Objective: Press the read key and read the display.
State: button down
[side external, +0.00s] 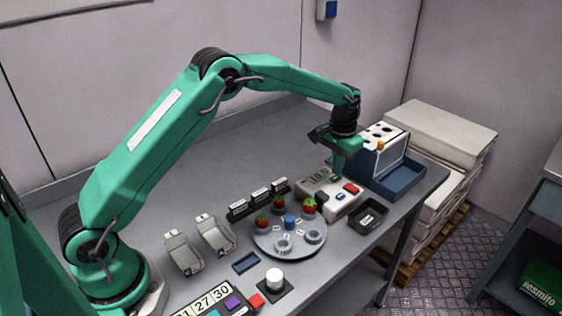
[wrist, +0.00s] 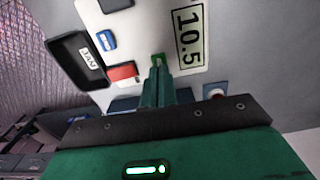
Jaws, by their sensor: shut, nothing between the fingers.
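The white meter box (side external: 316,191) stands on the bench in the side view. Its display (wrist: 188,36) reads 10.5 in the wrist view. In the side view my gripper (side external: 338,172) is over the box.
A round grey plate (side external: 262,240) with several berries and cups sits left of the box. A black tray (side external: 369,217) is in front of it. A blue tray (side external: 408,180) with a white holed block (side external: 383,134) stands behind, right. Black racks (side external: 238,211) are left.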

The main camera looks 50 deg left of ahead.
jog(key=shift+f, duration=0.75)
dwell(0.3)
jog(key=shift+r, duration=0.1)
notch_tip(320, 180, up, 8)
dwell(1.4)
